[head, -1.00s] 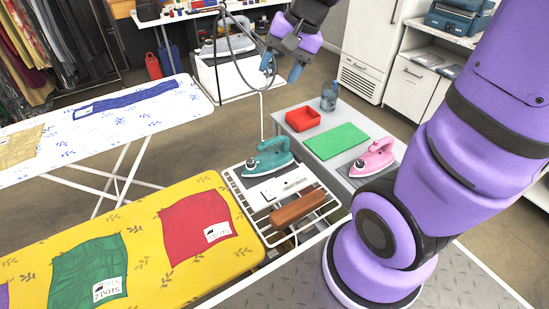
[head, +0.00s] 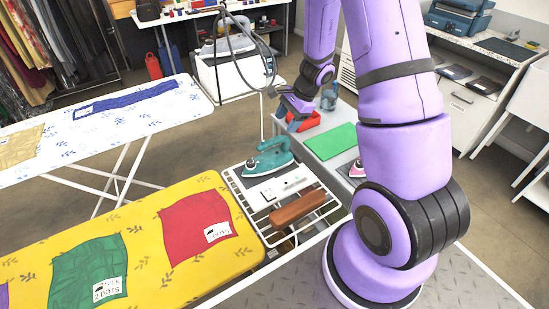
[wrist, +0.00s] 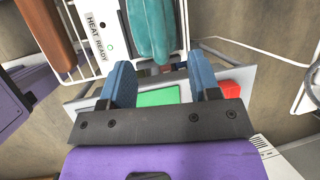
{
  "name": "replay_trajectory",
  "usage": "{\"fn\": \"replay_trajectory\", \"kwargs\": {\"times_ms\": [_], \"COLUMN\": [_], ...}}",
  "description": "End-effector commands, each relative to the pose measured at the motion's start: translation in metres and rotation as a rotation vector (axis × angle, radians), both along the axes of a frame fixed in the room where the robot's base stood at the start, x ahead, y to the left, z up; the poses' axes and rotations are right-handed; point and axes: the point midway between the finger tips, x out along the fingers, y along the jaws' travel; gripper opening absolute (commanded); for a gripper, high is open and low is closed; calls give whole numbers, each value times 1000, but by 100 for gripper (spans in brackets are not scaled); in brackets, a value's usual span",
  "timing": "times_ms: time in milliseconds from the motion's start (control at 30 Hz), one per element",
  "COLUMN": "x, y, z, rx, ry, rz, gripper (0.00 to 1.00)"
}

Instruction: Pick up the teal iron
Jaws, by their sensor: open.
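The teal iron (head: 268,158) stands on the white wire rack (head: 256,212) at the end of the yellow ironing board, its handle on top. In the wrist view the teal iron (wrist: 152,28) shows at the top, beyond the fingertips. My gripper (head: 284,108) is above and behind the iron, apart from it. In the wrist view my gripper (wrist: 160,80) has its two blue fingers spread wide with nothing between them.
A brown wooden block (head: 298,207) and a white "HEAT READY" label (wrist: 96,30) share the rack. A grey table behind holds a red tray (head: 303,121), a green mat (head: 331,141) and a pink iron (head: 356,169), partly hidden by my arm.

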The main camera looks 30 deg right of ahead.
Motion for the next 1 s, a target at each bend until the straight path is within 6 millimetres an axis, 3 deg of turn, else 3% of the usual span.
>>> {"fn": "replay_trajectory", "kwargs": {"times_ms": [300, 567, 1000], "x": [7, 10, 17], "y": [15, 22, 38], "z": [-40, -55, -98], "rx": [2, 0, 0], "ry": [6, 3, 2], "rz": [-4, -2, -2], "gripper": [56, 56, 56]}}
